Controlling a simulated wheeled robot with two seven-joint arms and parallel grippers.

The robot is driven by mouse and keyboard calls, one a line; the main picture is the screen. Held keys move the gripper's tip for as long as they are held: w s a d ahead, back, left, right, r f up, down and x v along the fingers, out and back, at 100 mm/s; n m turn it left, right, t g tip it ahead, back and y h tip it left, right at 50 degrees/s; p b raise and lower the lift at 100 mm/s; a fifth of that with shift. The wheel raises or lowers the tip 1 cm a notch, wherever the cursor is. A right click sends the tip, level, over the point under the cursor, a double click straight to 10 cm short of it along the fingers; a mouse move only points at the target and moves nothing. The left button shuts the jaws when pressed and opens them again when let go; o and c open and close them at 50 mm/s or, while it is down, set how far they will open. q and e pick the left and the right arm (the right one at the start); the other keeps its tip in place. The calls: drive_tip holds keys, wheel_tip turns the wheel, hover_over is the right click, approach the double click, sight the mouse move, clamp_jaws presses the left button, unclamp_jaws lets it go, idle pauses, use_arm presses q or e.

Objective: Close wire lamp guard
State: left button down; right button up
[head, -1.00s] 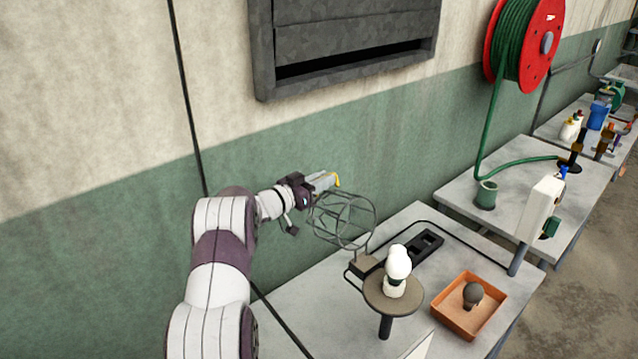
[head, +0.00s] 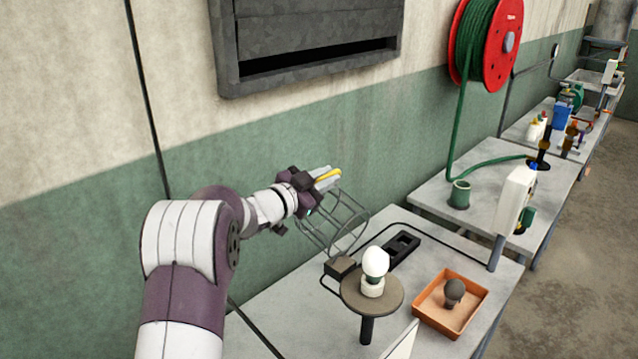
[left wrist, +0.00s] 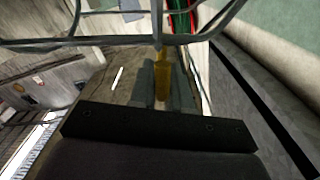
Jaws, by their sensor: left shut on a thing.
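The wire lamp guard (head: 350,241) is an open cage of dark wire. It stands raised on a dark block beside the bulb, tilted back toward the wall and not over the bulb. My left gripper (head: 325,178) is shut on its yellow tab (head: 335,174) at the top of the cage. The yellow tab (left wrist: 163,75) also shows between the fingers in the left wrist view, with guard wires crossing above. The white bulb (head: 376,261) stands upright and uncovered on a round stand (head: 356,292). The gripper hides part of the cage. My right gripper is out of view.
An orange tray (head: 432,320) holding a dark bulb (head: 454,291) sits right of the stand. A black slotted block (head: 402,247) lies behind. A louvred vent (head: 300,75) juts from the wall above my gripper. More tables with a hose reel (head: 500,45) extend to the right.

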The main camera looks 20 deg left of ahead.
use_arm(q)
drive_tip(key=shift+r, duration=0.35)
drive_tip(key=c, duration=1.2)
unclamp_jaws()
drive_tip(key=shift+d, duration=0.1)
drive_tip(key=shift+o, duration=0.2)
drive_tip(key=shift+s+f, duration=0.1)
drive_tip(key=shift+s, duration=0.05)
drive_tip(key=shift+f, duration=0.5)
drive_tip(key=shift+s, duration=0.1)
drive_tip(key=shift+s+f+b, duration=0.15)
drive_tip(key=shift+s+b, duration=0.15)
drive_tip(key=r+b+v, duration=0.1)
drive_tip(key=b+v, duration=0.1)
drive_tip(key=v, duration=1)
drive_tip(key=shift+r, duration=0.15)
drive_tip(key=shift+w, duration=0.1)
